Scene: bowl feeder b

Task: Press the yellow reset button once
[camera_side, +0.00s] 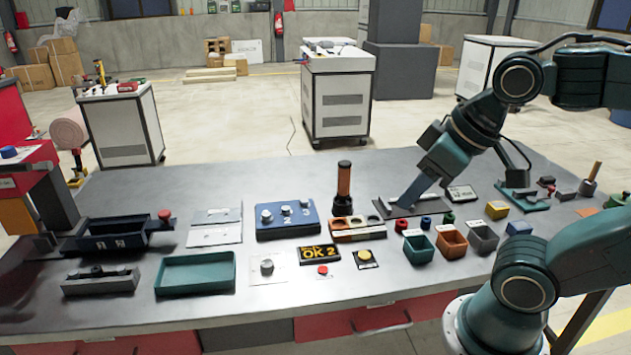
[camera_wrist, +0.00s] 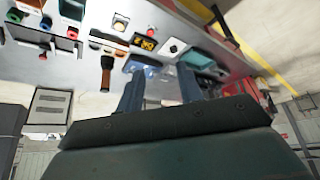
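The yellow reset button (camera_side: 365,255) sits on a small dark plate near the front middle of the bench, right of the display reading "OK 2" (camera_side: 319,254). In the wrist view the button (camera_wrist: 120,22) shows near the top edge, left of the display (camera_wrist: 145,43). My gripper (camera_side: 408,203) hangs above the bench, behind and to the right of the button, and is clear of it. In the wrist view its two fingers (camera_wrist: 160,82) stand apart with nothing held between them.
A red button (camera_side: 322,270) lies left of the yellow one. Small coloured bins (camera_side: 418,248) stand to the right, a teal tray (camera_side: 196,290) to the left. The bench front edge is close to the buttons.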

